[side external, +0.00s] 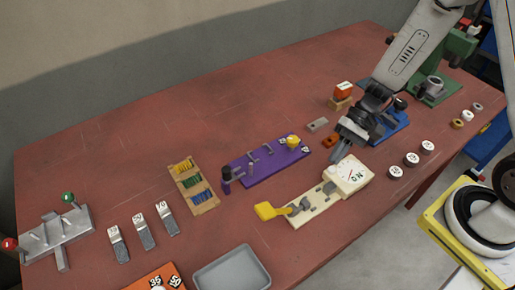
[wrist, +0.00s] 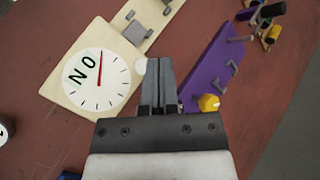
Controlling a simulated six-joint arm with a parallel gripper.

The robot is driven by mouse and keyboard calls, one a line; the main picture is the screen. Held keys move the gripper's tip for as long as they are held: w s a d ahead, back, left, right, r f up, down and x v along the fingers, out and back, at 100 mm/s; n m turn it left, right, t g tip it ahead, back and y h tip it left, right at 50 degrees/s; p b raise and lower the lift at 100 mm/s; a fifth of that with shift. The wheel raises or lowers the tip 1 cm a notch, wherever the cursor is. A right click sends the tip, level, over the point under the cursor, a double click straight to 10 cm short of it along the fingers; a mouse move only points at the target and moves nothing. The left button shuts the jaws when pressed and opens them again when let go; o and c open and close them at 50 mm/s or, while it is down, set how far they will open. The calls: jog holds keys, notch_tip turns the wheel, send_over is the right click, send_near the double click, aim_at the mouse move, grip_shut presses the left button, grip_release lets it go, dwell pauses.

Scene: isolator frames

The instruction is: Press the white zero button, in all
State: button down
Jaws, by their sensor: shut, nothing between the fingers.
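A cream gauge board (side external: 309,208) carries a white dial (side external: 352,173) with a red needle and dark lettering; the dial also shows in the wrist view (wrist: 95,88). A small white round button (wrist: 140,66) sits beside the dial, just left of my fingertips in the wrist view. I cannot make the button out in the side view, where my gripper covers that area. My gripper (wrist: 159,62) is shut and empty, its fingers pointing down near the board's edge by the dial; it also shows in the side view (side external: 336,158). Whether it touches anything is unclear.
A purple board (side external: 265,170) with hooks and a yellow knob (wrist: 209,103) lies close beside the gauge board. A yellow handle (side external: 267,211) is at the board's near end. Several white round pieces (side external: 411,159) stand to the right. Bare red table (side external: 120,150) lies at the back left.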

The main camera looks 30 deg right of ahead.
aim_at(333, 166)
jog(key=shift+r, duration=2.05)
jog(key=shift+s+d+n+h, duration=0.4)
jog(key=shift+s+h, duration=0.2)
jog(key=shift+h, duration=0.2)
jog(key=d+r+n+t+h, duration=0.3)
jog(key=d+n+t+h, duration=0.1)
jog(key=h, duration=0.3)
jog(key=shift+d+r+n+t, duration=0.2)
jog(key=shift+d+n+t, duration=0.1)
jog(key=shift+d+n, duration=0.55)
